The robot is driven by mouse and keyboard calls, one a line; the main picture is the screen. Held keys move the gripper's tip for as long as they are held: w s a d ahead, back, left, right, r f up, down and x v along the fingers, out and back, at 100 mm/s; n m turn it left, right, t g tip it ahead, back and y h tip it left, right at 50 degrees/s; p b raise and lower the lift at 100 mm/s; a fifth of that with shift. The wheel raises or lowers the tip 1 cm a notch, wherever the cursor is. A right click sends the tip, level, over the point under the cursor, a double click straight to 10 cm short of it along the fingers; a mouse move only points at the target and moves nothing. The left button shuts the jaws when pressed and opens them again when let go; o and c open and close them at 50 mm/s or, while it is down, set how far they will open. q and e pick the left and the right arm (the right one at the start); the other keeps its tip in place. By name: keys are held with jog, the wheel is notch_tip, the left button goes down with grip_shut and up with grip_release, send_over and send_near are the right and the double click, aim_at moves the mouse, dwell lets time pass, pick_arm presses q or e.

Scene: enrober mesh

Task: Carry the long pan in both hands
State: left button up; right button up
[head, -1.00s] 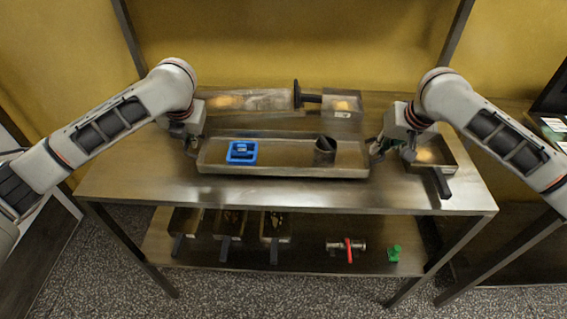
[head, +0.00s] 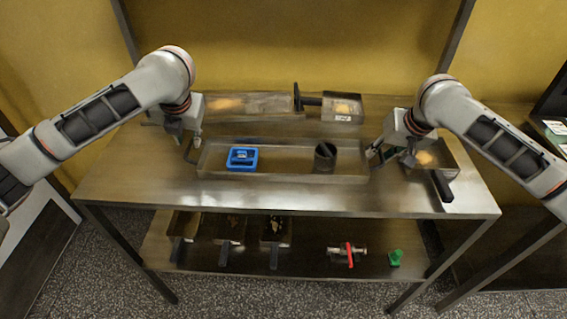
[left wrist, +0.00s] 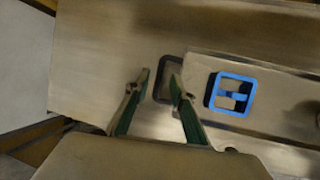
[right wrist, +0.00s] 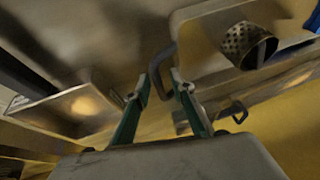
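The long pan (head: 290,178) is a shallow metal tray lying level along the middle of the table. A blue square frame (head: 242,158) stands in its left part and a dark perforated cup (head: 325,157) in its right part. My left gripper (head: 187,150) is at the pan's left end. In the left wrist view its fingers (left wrist: 161,75) are open, with the dark loop handle (left wrist: 160,88) showing between and beyond the tips. My right gripper (head: 374,152) is at the right end. Its fingers (right wrist: 160,76) are open around the line of the other loop handle (right wrist: 161,60); contact is unclear.
A handled scoop pan (head: 432,160) stands close under my right arm. The lower shelf holds several scoops, a red-handled valve (head: 348,254) and a green part (head: 396,258).

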pick_arm(q)
jog(key=v, duration=0.7)
pick_arm(e)
jog(key=v, duration=1.2)
pick_arm(q)
jog(key=shift+s+d, duration=0.1)
jog(key=shift+s, duration=0.05)
